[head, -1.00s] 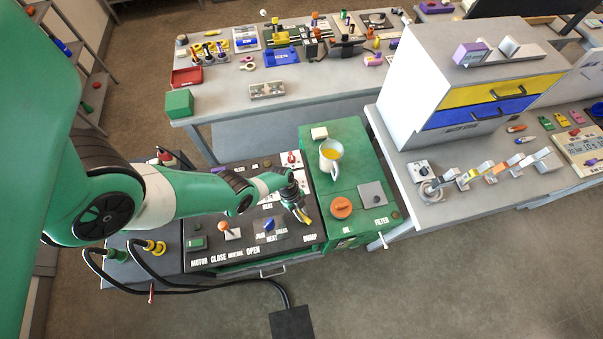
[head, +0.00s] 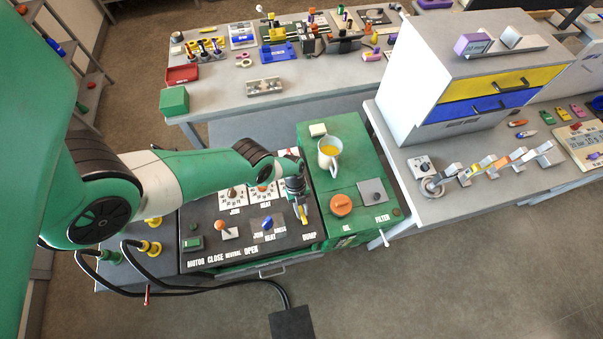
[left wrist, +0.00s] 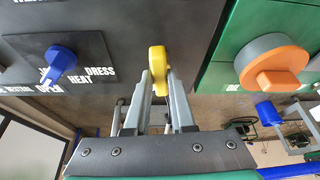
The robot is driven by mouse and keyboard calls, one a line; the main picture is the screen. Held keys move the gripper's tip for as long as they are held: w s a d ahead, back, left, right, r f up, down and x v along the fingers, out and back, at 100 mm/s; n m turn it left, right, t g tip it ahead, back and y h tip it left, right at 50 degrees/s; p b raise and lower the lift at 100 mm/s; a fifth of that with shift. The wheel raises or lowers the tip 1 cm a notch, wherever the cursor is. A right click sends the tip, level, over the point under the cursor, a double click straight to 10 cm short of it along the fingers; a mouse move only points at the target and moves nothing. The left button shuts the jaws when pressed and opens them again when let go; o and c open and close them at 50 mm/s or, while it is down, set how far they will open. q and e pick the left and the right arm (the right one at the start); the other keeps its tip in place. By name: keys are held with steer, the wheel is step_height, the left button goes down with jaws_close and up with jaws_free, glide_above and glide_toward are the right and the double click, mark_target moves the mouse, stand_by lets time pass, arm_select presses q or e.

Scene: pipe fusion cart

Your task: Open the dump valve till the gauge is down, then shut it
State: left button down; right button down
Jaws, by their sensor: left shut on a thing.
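The dump valve's yellow handle (head: 304,214) stands at the right end of the dark panel (head: 205,213), above the DUMP label. My left gripper (head: 301,205) reaches it from above and is shut on it. In the left wrist view the yellow handle (left wrist: 157,62) sits between the two grey fingers (left wrist: 163,88). White-faced dials marked JOIN (head: 232,194) and HEAT (head: 263,192) are partly covered by my arm; I cannot read any pointer. The right gripper is out of view.
A blue selector (head: 267,223) and an orange-topped lever (head: 220,226) are left of the handle. Right of it, the green cabinet (head: 318,172) bears a jug (head: 329,152) and an orange cap (head: 341,204). Black hoses run at the lower left.

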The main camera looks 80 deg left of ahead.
arm_select(q)
steer(key=c, duration=0.8)
jaws_free()
steer(key=shift+o, duration=0.2)
